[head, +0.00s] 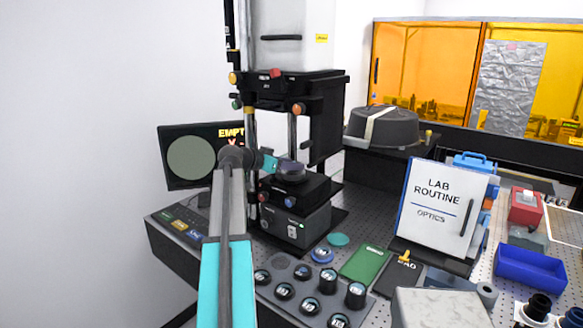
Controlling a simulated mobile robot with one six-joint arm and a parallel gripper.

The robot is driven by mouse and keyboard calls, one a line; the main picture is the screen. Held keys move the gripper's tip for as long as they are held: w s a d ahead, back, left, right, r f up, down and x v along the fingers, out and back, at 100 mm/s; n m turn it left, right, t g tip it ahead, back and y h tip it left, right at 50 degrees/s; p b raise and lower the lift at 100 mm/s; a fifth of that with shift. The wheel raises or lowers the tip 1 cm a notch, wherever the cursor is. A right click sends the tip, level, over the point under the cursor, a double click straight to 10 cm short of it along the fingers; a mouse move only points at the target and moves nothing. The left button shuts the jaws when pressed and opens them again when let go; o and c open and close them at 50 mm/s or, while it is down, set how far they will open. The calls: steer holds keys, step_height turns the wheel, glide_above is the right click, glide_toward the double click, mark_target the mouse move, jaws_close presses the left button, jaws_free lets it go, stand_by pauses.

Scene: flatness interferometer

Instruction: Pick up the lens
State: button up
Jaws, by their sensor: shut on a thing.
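A dark, purplish round piece that looks like the lens (291,168) is at the interferometer (300,105), just above its black stage (292,188). My gripper (277,165) reaches in from the left with teal fingers and is shut on the near left side of this lens. The fingertips are small and partly merge with the dark lens. I cannot tell whether the lens touches the stage or hangs slightly above it.
A monitor (190,157) stands behind my arm, its text partly hidden. Several black round pieces (311,306) sit at the front, beside a green pad (367,263). A "LAB ROUTINE" board (437,210) and blue bin (530,266) are to the right. The interferometer's column rises close behind the lens.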

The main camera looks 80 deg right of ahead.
steer(key=shift+r+b, duration=0.65)
steer(key=shift+r, duration=0.8)
steer(key=w+a+r+b, duration=0.1)
steer(key=w+a+b, duration=0.3)
steer(key=a, duration=1)
steer(key=shift+w+a+r, duration=0.2)
steer(key=shift+w+a, duration=0.2)
steer(key=shift+w, duration=0.7)
